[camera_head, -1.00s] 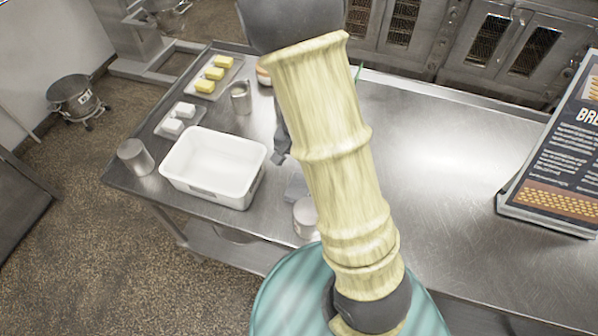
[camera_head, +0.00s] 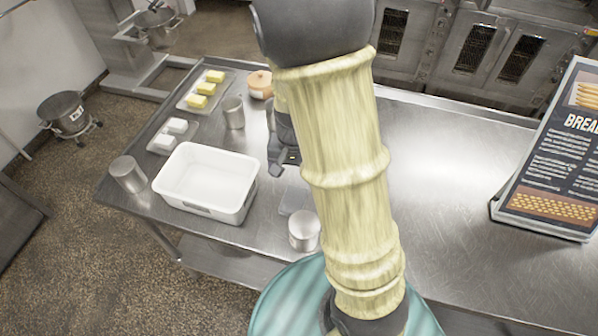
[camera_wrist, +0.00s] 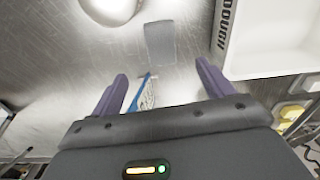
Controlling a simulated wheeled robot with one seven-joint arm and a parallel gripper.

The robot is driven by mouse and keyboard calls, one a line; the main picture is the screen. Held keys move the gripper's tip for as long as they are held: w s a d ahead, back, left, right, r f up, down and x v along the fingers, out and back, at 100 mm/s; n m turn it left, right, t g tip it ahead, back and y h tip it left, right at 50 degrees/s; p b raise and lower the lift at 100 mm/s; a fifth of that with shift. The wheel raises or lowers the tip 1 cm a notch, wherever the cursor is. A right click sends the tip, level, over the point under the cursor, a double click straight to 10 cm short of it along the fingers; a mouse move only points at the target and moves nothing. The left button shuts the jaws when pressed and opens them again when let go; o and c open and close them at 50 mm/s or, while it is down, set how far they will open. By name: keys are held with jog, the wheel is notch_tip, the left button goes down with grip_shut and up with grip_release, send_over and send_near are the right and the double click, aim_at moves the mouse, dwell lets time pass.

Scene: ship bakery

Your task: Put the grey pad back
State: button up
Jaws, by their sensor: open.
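The grey pad (camera_wrist: 160,42) lies flat on the steel table in the wrist view, beyond my fingertips. In the head view the pad (camera_head: 295,198) is partly hidden behind my arm. My gripper (camera_wrist: 161,69) is open, its two purple fingers spread, with nothing held. In the head view my gripper (camera_head: 283,158) is above the table, right of the white tub, and largely hidden by my arm.
A white tub (camera_head: 208,208) stands left of the pad, and a metal cup (camera_head: 304,230) stands close to it. A bread sign (camera_head: 550,160) stands right; the table between is clear.

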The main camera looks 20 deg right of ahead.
jog(key=s+r+n+t, duration=0.2)
jog(key=s+r+n, duration=0.4)
jog(key=shift+s+d+r, duration=0.15)
jog(key=shift+s+r, duration=0.05)
jog(key=shift+r, duration=0.15)
jog(key=shift+c, duration=0.4)
dwell(0.6)
